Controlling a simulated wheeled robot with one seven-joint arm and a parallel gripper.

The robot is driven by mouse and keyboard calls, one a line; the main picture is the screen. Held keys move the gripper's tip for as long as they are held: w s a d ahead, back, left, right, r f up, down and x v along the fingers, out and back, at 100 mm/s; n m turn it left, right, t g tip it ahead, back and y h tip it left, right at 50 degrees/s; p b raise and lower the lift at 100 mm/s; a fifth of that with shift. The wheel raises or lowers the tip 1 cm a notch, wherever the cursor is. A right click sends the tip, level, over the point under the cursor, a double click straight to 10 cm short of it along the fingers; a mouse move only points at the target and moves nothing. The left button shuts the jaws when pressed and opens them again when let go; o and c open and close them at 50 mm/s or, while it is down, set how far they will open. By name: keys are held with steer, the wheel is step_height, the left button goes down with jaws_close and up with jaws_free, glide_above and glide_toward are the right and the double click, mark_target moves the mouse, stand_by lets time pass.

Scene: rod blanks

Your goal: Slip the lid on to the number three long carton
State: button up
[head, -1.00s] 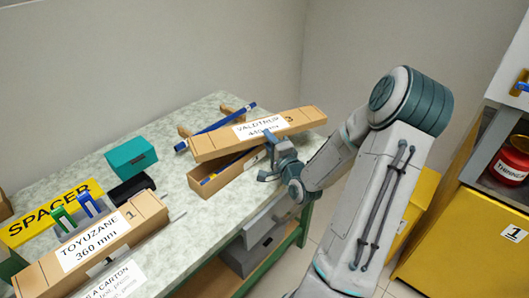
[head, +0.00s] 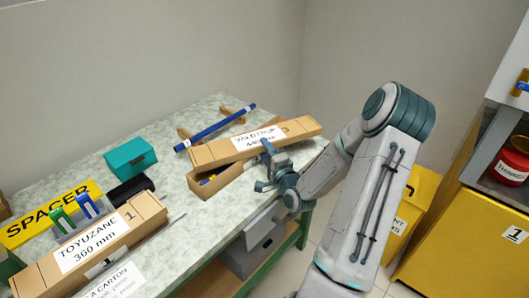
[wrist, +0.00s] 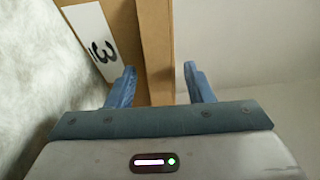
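The lid (head: 214,151) is a long cardboard piece marked VALDTHUP 440 mm and 3. It lies over the open number three long carton (head: 228,179), turned at an angle to it, so the carton's left end shows uncovered. Whether lid and carton touch is unclear. In the wrist view my fingers (wrist: 160,82) stand either side of a cardboard strip, and a white label with a 3 (wrist: 90,38) shows to the left. The lid's underside and much of the carton are hidden.
A blue rod (head: 218,127) lies behind the lid on wooden rests. A teal box (head: 130,157) and black box (head: 131,190) stand to the left, with a TOYUZANE carton (head: 135,233) marked 1 and a yellow SPACER sign (head: 22,222). Bare tabletop (head: 213,220) lies in front.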

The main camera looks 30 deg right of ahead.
steer(key=s+p, duration=0.1)
steer(key=s, duration=0.7)
steer(key=shift+a+r, duration=0.1)
steer(key=shift+r, duration=0.05)
steer(key=s+p, duration=0.4)
steer(key=p, duration=0.1)
steer(key=shift+a+f, duration=0.1)
steer(key=shift+f, duration=0.3)
